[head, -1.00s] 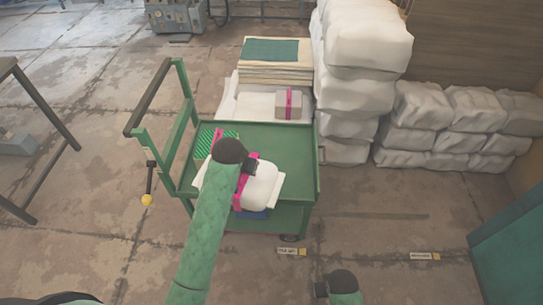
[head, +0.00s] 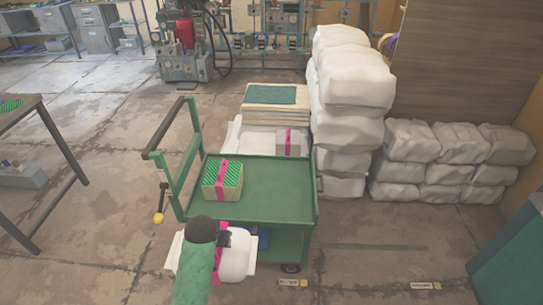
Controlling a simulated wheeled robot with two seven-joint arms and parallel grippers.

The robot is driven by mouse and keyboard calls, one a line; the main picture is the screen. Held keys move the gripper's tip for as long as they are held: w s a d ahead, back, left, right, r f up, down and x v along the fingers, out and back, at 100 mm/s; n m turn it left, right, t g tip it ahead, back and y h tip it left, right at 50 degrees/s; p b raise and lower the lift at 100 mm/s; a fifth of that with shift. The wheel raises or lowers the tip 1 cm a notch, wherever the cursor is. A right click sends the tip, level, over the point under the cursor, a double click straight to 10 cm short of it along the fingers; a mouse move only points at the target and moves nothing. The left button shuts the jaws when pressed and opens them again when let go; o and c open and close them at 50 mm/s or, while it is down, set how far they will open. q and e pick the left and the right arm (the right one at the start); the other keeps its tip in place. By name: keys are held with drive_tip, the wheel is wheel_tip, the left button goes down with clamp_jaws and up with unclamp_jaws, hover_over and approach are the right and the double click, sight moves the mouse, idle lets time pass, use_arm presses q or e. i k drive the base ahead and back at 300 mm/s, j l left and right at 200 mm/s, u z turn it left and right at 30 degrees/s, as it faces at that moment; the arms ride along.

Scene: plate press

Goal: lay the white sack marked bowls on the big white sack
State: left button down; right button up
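A white sack with a pink strap (head: 238,262) hangs in front of the green trolley's near edge; any marking on it cannot be read. My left gripper (head: 226,238) is at the sack's strap and appears shut on it, its fingers partly hidden by my wrist and arm. Large white sacks (head: 350,75) stand in a tall stack behind the trolley to the right. Another flat white sack or sheet (head: 232,137) shows behind the trolley. I cannot tell which of these is the big white sack. My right gripper is out of view.
The green trolley (head: 270,185) carries a green-topped box with a pink strap (head: 222,183); the rest of its top is clear. Behind it are a layered stack (head: 275,100) and a grey pink-strapped box (head: 289,143). Smaller white sacks (head: 440,160) lie right.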

sight(260, 148)
drive_tip(key=k+u, duration=0.1)
drive_tip(key=u, duration=0.35)
drive_tip(key=k+u, duration=0.1)
drive_tip(key=u, duration=0.35)
drive_tip(key=j+u, duration=0.1)
drive_tip(key=u, duration=1.4)
drive_tip(key=i+l+u, duration=0.15)
drive_tip(key=i+l, duration=0.2)
drive_tip(key=i, duration=0.3)
drive_tip(key=i+l+u, duration=0.1)
drive_tip(key=i+l, duration=0.35)
drive_tip(key=i, duration=0.15)
drive_tip(key=i+l+z, duration=0.15)
drive_tip(key=i+z, duration=0.2)
drive_tip(key=i, duration=0.35)
drive_tip(key=i+j+z, duration=0.1)
drive_tip(key=i+z, duration=0.25)
drive_tip(key=i, duration=0.3)
drive_tip(key=i+l+z, duration=0.15)
drive_tip(key=z, duration=0.25)
drive_tip(key=i+z, duration=0.6)
drive_tip(key=z, duration=0.15)
drive_tip(key=i+j+z, duration=0.1)
drive_tip(key=i+z, duration=0.7)
drive_tip(key=i, duration=2.2)
drive_tip(key=i+j+z, duration=0.15)
drive_tip(key=i+z, duration=0.25)
drive_tip(key=i, duration=1)
